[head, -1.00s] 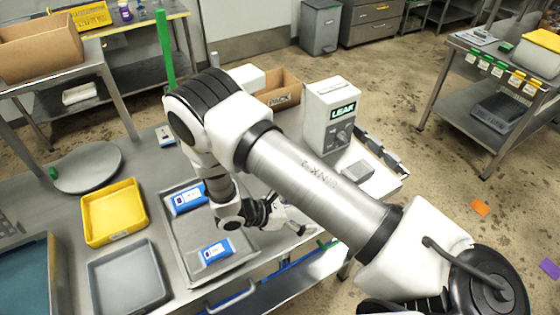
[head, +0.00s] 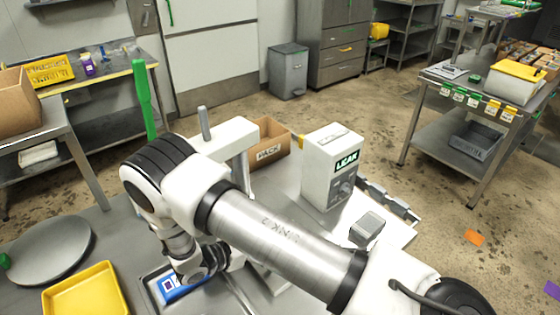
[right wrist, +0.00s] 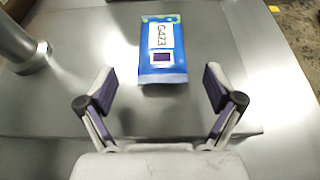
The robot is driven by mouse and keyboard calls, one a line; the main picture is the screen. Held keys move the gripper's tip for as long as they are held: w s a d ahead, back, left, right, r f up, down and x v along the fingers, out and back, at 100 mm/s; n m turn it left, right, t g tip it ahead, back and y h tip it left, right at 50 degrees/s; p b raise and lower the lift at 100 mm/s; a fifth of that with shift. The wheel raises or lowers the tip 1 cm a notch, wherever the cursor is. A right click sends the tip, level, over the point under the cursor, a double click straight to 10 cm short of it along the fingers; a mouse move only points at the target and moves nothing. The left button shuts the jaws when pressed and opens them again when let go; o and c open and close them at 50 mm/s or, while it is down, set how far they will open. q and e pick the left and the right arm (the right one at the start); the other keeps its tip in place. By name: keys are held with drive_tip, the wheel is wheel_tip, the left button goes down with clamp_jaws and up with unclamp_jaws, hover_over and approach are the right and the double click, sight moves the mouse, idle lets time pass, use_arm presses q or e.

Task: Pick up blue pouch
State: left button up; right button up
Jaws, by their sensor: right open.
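In the right wrist view a blue pouch (right wrist: 163,50) with a white label and a green top edge lies flat on a metal surface. My right gripper (right wrist: 159,90) is open and empty, with the pouch ahead and centred between the finger lines, not between the pads. In the head view a blue pouch (head: 178,287) lies in a metal tray (head: 150,283), partly cut off by my right arm. My right gripper (head: 215,264) is beside it on the right, its fingers mostly hidden. I cannot tell whether both views show the same pouch. My left gripper is not in view.
A metal post (right wrist: 22,50) stands left of the pouch in the right wrist view. In the head view a yellow tray (head: 87,292), a round plate (head: 45,250), a LEAK tester (head: 330,168), a PACK box (head: 268,145) and a green post (head: 145,100) surround the arm.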

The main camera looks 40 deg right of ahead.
drive_tip(key=p+x, duration=0.2)
drive_tip(key=x, duration=0.1)
drive_tip(key=p+x, duration=0.1)
drive_tip(key=x, duration=0.1)
drive_tip(key=shift+s+d+r, duration=0.15)
drive_tip(key=shift+s, duration=0.15)
drive_tip(key=shift+d, duration=0.1)
drive_tip(key=shift+w, duration=0.1)
drive_tip(key=shift+w+f, duration=0.1)
drive_tip(key=shift+f, duration=0.15)
drive_tip(key=shift+c, duration=1.4)
drive_tip(key=c, duration=1)
drive_tip(key=shift+r, duration=0.1)
